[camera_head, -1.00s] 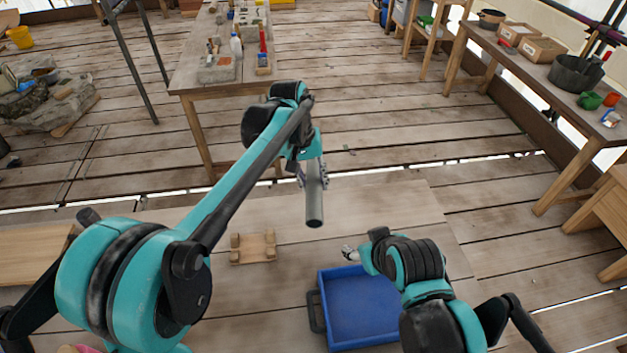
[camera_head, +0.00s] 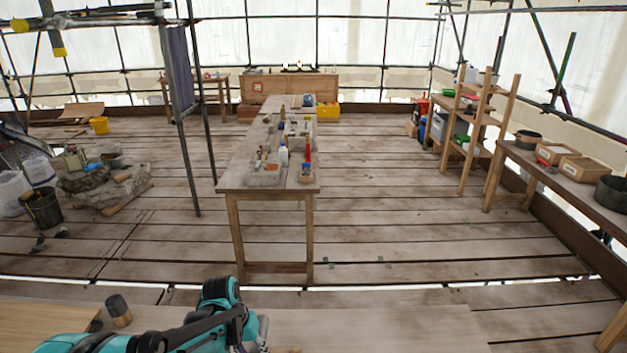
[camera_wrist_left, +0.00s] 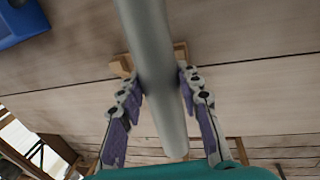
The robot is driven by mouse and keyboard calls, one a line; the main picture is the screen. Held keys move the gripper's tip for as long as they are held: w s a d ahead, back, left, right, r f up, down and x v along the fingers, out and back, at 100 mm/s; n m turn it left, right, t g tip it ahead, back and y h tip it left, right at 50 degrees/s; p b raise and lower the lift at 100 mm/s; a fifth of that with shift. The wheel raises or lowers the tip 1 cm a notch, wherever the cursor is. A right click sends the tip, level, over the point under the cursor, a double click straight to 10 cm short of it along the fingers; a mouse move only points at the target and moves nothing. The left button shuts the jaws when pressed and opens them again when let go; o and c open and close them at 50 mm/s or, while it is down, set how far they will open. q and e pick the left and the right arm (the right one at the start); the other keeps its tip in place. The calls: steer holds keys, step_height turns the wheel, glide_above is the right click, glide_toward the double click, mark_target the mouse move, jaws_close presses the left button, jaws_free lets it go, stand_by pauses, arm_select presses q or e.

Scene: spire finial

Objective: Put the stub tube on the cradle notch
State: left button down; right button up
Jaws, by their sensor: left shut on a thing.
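The stub tube (camera_wrist_left: 152,40) is a plain grey cylinder. In the left wrist view it runs from the top edge down between the fingers. My left gripper (camera_wrist_left: 160,84) is shut on it, one finger on each side. The wooden cradle (camera_wrist_left: 121,66) shows behind the tube, which hides its middle. I cannot tell whether tube and cradle touch. In the head view my left gripper (camera_head: 263,330) is only partly in sight at the bottom edge, and neither tube nor cradle can be made out clearly. My right gripper is out of view.
A blue tray (camera_wrist_left: 18,22) is at the top left of the left wrist view. In the head view a dark-topped cylinder (camera_head: 118,308) stands beside my left arm on the near worktop (camera_head: 400,325). A long table (camera_head: 240,180) with tools stands beyond a floor gap.

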arm_select(q)
steer(key=s+a+f, duration=0.1)
steer(key=s+a, duration=0.1)
steer(key=shift+s+a+f, duration=0.2)
steer(key=shift+a+f, duration=0.2)
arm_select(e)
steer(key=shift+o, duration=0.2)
arm_select(q)
steer(key=w+d+r+m, duration=0.2)
steer(key=d+r+m, duration=0.2)
steer(key=d+r, duration=0.1)
steer(key=w+d+r+m+g, duration=0.1)
steer(key=w+d+r+m, duration=0.1)
steer(key=d+r, duration=0.4)
steer(key=shift+w+d+r+m+y, duration=0.35)
steer(key=shift+d+m, duration=0.55)
steer(key=shift+d, duration=0.2)
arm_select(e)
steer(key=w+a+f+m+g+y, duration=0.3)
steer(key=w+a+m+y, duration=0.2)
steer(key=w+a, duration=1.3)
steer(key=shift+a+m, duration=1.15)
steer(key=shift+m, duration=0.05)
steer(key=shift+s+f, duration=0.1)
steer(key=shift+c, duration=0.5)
